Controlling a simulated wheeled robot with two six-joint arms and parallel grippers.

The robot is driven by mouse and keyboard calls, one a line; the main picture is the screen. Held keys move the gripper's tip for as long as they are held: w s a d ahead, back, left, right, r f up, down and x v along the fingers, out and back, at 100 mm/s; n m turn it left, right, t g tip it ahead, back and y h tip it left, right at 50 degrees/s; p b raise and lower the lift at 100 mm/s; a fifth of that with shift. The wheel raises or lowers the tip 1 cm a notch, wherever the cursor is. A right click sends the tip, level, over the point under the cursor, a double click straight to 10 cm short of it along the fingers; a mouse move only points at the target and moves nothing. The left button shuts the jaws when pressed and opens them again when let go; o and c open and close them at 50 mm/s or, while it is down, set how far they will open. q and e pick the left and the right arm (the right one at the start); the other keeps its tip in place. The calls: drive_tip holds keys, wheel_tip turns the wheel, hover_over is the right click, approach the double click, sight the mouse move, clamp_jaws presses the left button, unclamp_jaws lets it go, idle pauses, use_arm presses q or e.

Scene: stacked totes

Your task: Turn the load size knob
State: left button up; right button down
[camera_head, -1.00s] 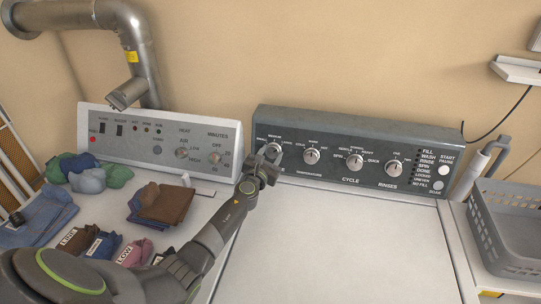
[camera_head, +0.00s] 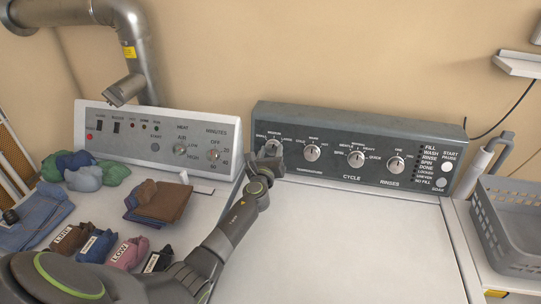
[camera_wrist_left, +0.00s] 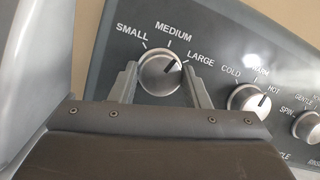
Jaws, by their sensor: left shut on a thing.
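The load size knob (camera_wrist_left: 159,72) is a round silver dial at the left end of the dark washer panel (camera_head: 330,172). In the left wrist view it sits between the fingers of my left gripper (camera_wrist_left: 160,85), one on each side. The dark pointer line on the knob points up and right, between MEDIUM and LARGE and nearer LARGE. In the head view my left gripper (camera_head: 270,156) is at this knob and covers part of it. The gripper is shut on the knob. My right gripper is not in view.
Other washer knobs for temperature (camera_head: 312,153), cycle (camera_head: 356,158) and rinses (camera_head: 397,164) stand to the right. A dryer panel (camera_head: 165,146) is at left, with folded clothes (camera_head: 165,195) in front. A grey basket (camera_head: 510,225) stands at right. The white washer lid (camera_head: 340,240) is clear.

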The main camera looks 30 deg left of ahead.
use_arm(q)
drive_tip(key=n+y+b, duration=0.1)
drive_tip(key=n, duration=0.3)
drive_tip(key=shift+d+f+n+g, duration=0.1)
drive_tip(key=shift+d+n+g, duration=0.05)
drive_tip(key=shift+n+g, duration=0.25)
drive_tip(key=n+g+y+b, duration=0.1)
drive_tip(key=n, duration=0.3)
drive_tip(key=shift+y, duration=0.3)
drive_tip(key=n+g, duration=0.1)
drive_tip(key=n, duration=0.3)
drive_tip(key=shift+y, duration=0.3)
drive_tip(key=shift+d+r+n+g, duration=0.15)
drive_tip(key=shift+n+g, duration=0.35)
drive_tip(key=shift+n, duration=1.2)
drive_tip(key=o, duration=1)
drive_tip(key=shift+c, duration=0.2)
drive_tip(key=shift+r, duration=0.1)
